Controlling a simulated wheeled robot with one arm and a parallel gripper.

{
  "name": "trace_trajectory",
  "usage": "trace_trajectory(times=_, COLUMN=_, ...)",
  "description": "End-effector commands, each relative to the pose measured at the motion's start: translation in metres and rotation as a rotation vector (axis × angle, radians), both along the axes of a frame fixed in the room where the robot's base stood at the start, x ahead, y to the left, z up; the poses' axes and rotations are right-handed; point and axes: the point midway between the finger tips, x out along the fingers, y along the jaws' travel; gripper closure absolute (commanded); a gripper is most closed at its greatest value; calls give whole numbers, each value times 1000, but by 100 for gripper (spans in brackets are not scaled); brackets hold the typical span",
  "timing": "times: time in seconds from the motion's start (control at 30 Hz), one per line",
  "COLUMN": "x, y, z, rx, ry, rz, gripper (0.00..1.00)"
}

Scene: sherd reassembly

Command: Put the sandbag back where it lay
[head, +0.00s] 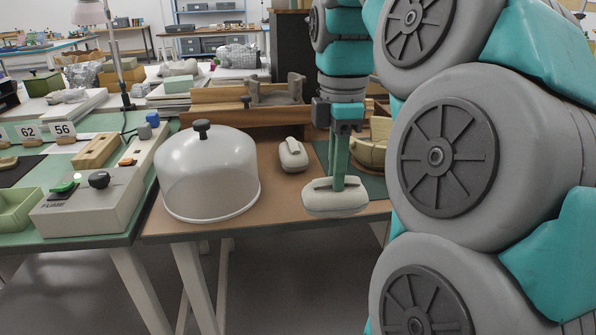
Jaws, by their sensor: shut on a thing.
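My gripper (345,183) points straight down with its teal fingers shut on a cream sandbag (335,206), gripping the ridge along its top. This sandbag hangs level at the front edge of the brown table surface (272,210) and overlaps that edge in the picture. I cannot tell how high it is above the table. A second, similar sandbag (293,157) lies on the table to the left and farther back, apart from my gripper.
A clear dome with a black knob (207,175) stands left of the sandbags. Behind are a wooden rail (215,117) and a grey cradle-like piece (276,92). A tan pottery bowl (370,150) sits on a green mat, partly hidden by my arm. Brown table between dome and held sandbag is clear.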

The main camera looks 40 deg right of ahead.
Motion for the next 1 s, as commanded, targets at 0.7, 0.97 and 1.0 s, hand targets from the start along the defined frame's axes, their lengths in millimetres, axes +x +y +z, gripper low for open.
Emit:
trace_trajectory(times=0.7, x=108, y=-23, z=-10, rx=1, ry=-1, rz=1, gripper=100)
trace_trajectory(times=0.97, x=109, y=-23, z=-26, rx=2, ry=2, rz=1, gripper=100)
trace_trajectory(times=1.0, x=108, y=-22, z=-32, rx=3, ry=4, rz=1, gripper=100)
